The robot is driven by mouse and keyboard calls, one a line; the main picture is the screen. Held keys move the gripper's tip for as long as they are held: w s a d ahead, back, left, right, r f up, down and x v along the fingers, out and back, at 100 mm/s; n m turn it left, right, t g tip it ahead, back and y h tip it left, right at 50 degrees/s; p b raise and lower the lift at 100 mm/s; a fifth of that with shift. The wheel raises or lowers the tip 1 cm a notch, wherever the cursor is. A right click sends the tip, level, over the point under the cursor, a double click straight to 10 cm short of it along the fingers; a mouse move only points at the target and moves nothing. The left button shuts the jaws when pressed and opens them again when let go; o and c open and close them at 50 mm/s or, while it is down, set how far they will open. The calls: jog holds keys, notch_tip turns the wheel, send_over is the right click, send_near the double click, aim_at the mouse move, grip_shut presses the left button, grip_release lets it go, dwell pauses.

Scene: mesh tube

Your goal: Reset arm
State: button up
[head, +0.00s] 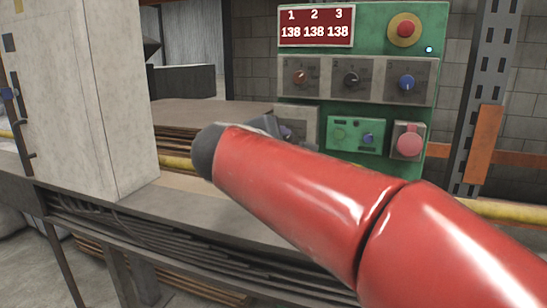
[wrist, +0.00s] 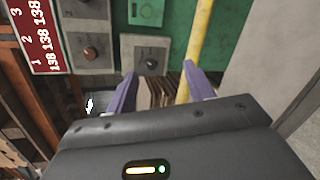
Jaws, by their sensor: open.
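My gripper (wrist: 160,72) shows in the wrist view with its two purple fingers spread apart. No object is held between them. Behind the gap lie a yellow pipe (wrist: 196,45) and a brown stack of sheets (wrist: 162,93); I cannot tell how far off they are. In the head view my red arm reaches from the lower right to the middle and hides most of my gripper. The green control panel (head: 372,70) stands behind the arm, and its lower left part is partly covered.
A red display (head: 316,25) reads 138 three times. The panel carries knobs, a red button (head: 405,29) and a pink-red button (head: 409,141). A pale cabinet (head: 90,95) stands on the left of the bench (head: 195,213). An upright metal post (head: 484,95) stands at right.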

jog(key=s+d+f+m+g+y, duration=0.3)
jog(key=s+d+f+m+g, duration=0.4)
jog(key=s+d+f, duration=0.6)
jog(key=s+f+m+y, duration=0.3)
jog(key=s+f+m, duration=0.7)
jog(key=s+f, duration=0.1)
jog(key=shift+s+f+g+y+p, duration=0.15)
jog(key=shift+s+g+y+p, duration=0.2)
jog(key=shift+s, duration=0.3)
